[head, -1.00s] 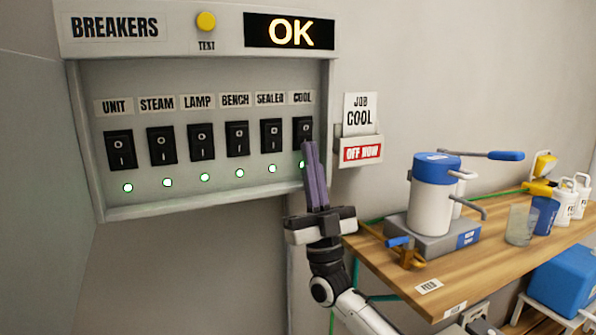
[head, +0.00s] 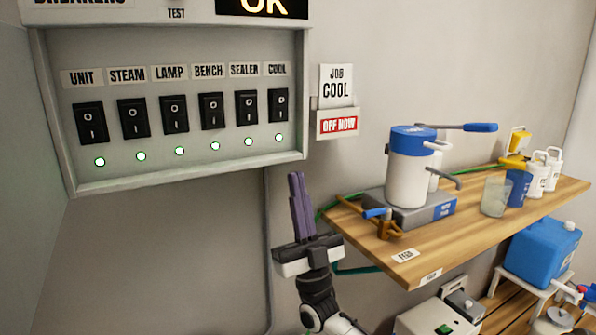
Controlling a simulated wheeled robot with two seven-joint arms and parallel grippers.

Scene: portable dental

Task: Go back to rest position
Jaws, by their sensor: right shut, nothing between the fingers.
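My right gripper (head: 300,205) points up below the lower right corner of the breaker panel (head: 190,177), left of the wooden bench. Its purple fingers are shut with nothing between them, and it is apart from the switches. The panel has a row of black rocker switches labelled UNIT to COOL, with a lit green light under each. The COOL switch (head: 278,106) is at the right end and in full view. My left gripper is not in view.
A wooden bench (head: 455,240) on the right holds a blue-and-white canister (head: 406,180), a clear cup (head: 496,194) and white bottles. A JOB COOL card (head: 336,87) hangs over an OFF NOW sign (head: 339,124). A blue container (head: 540,252) stands lower right. Wall space below the panel is clear.

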